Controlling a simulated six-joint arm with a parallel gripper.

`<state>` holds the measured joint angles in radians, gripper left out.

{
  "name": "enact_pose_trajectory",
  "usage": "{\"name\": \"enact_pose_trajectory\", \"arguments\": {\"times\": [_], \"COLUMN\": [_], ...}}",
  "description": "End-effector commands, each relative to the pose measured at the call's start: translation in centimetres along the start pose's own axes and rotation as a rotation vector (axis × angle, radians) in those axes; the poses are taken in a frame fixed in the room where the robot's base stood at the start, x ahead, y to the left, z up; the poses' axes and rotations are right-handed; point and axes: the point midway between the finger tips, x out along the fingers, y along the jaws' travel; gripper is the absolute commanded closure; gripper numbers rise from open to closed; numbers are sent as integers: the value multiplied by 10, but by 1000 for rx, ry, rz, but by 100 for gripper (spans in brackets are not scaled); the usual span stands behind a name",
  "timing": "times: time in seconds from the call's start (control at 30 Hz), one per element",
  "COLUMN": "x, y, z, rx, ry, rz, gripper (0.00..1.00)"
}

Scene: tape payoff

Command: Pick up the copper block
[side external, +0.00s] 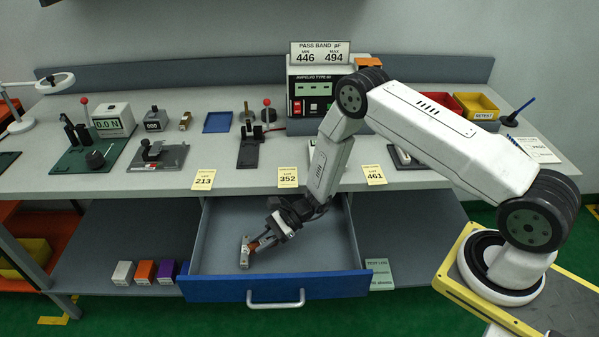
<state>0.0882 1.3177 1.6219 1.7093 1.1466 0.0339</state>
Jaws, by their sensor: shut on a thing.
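My gripper (253,247) reaches down into the open blue-fronted drawer (222,262). It is shut on a small copper-brown block (253,245), of which only a small patch shows between the fingers. A pale grey piece (245,256) stands at the fingertips, and I cannot tell whether it is a finger or part of what is held. I cannot tell whether the block touches the drawer floor.
White, orange and purple blocks (145,271) sit on the lower shelf left of the drawer. The bench above holds a meter (311,95), fixtures and tags. The drawer's left part is clear.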

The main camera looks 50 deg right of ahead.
Motion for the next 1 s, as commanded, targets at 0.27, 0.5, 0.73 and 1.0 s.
{"name": "enact_pose_trajectory", "arguments": {"times": [0.27,0.5,0.73,1.0], "x": [-13,-35,-60,-86], "y": [-1,16,38,72], "z": [26,51,76,91], "rx": [-1,-1,0,1], "ry": [-1,-1,-1,-1], "rz": [-2,-2,-2,-2], "gripper": [100,100,100,100]}}
